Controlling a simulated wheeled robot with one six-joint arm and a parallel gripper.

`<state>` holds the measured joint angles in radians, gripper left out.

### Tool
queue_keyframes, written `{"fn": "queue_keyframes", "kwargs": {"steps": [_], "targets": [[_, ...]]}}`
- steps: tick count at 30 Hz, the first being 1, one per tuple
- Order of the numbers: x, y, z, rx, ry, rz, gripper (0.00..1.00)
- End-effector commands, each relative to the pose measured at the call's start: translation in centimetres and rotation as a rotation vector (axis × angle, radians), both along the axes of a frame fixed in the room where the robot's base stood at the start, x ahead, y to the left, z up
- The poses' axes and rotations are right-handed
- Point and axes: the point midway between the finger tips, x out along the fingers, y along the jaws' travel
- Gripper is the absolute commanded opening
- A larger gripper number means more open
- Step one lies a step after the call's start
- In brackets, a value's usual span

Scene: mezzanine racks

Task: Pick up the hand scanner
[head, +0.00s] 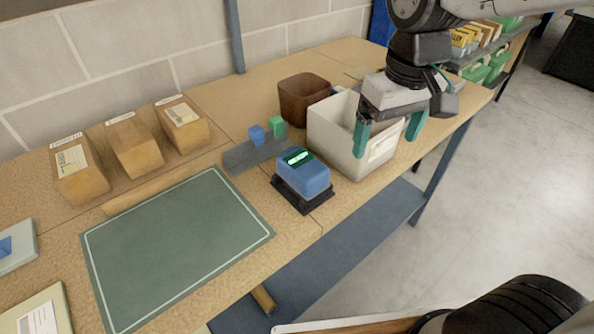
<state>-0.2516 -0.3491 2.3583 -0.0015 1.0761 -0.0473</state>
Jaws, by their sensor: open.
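I cannot make out a hand scanner for certain. A blue boxy device (304,178) with a lit green display sits on a black base on the bench. Behind it, a low dark grey strip (243,158) carries a small blue piece (256,136) and a small green piece (277,127); I cannot tell what they are. My gripper (389,134) points down over the white bin (335,136), right of the blue device. Its teal fingers are apart, with nothing visible between them. The gripper and arm hide part of the bin's far side and the bench behind.
A brown open container (303,97) stands behind the bin. Three cardboard boxes (132,147) line the wall side. A green mat (175,250) lies clear at front left, with flat packages (38,312) beside it. Shelves with green bins (497,66) stand at back right.

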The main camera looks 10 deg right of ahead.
Motion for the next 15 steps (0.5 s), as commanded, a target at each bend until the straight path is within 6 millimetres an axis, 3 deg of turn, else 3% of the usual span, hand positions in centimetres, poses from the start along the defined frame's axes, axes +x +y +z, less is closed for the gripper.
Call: {"fn": "queue_keyframes", "kwargs": {"steps": [3, 9, 15], "targets": [[3.6, 4.7, -2.2, -0.009, 0.027, 0.115, 0.87], [6.8, 10.7, -5.5, -0.018, 0.048, 0.245, 0.87], [7.7, 13.2, -7.3, -0.021, 0.053, 0.293, 0.87]]}}
